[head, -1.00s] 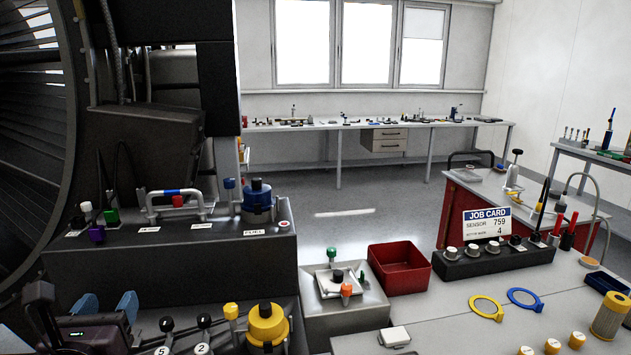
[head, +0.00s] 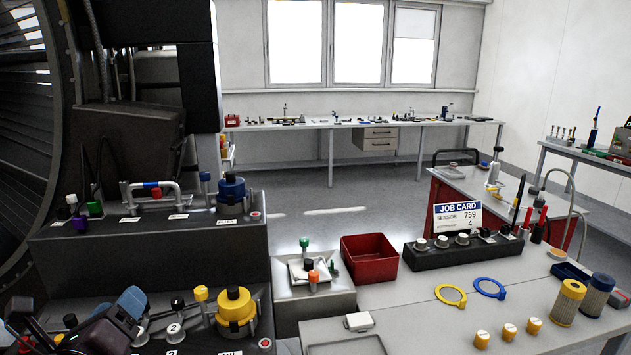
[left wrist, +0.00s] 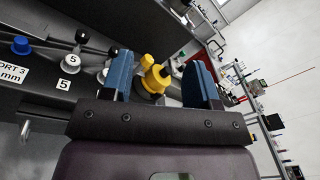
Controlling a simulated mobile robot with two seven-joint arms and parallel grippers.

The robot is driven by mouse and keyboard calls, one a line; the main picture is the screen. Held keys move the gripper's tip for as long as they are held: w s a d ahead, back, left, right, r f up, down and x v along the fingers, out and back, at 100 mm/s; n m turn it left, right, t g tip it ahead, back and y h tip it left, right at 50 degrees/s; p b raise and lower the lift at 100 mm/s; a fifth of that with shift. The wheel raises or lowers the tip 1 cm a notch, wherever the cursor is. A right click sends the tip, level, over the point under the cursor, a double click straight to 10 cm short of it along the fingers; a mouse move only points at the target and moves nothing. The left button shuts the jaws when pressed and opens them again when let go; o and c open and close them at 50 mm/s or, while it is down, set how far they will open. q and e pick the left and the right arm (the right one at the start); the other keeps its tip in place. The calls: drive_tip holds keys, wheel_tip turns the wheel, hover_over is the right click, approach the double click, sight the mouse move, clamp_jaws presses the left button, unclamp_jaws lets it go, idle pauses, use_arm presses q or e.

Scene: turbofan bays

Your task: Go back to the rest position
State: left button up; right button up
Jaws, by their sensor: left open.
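My left gripper (head: 136,312) is at the lower left of the head view, in front of the lower black panel. In the left wrist view, its two blue fingers (left wrist: 160,80) are wide apart with nothing between them. Behind that gap is the yellow capped fitting (left wrist: 156,78), which also shows in the head view (head: 236,308), to the right of the gripper. The gripper looks apart from the fitting. My right gripper is in neither view.
A black upper panel (head: 150,250) with levers stands behind my left gripper. A red bin (head: 369,262) and a job card (head: 458,217) are on the right. Yellow (head: 450,295) and blue (head: 489,288) rings lie on the grey bench. The floor beyond is clear.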

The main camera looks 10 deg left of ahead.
use_arm(q)
wheel_tip(320, 180, down, 16)
drive_tip(key=d+n+g+h, duration=0.2)
drive_tip(key=n+h, duration=0.2)
drive_tip(key=n, duration=1.2)
drive_tip(key=s+d+f+n+g, duration=0.2)
drive_tip(key=s+f+n, duration=0.3)
drive_tip(key=f, duration=0.4)
drive_tip(key=s+d+f+n+g+b, duration=0.1)
drive_tip(key=s+d+f+n, duration=0.2)
drive_tip(key=f, duration=0.7)
drive_tip(key=s+n, duration=0.2)
drive_tip(key=s, duration=0.1)
drive_tip(key=shift+s+d+n+g+y, duration=0.25)
drive_tip(key=shift+s+n+g+y, duration=0.05)
drive_tip(key=shift+n+g+y, duration=0.1)
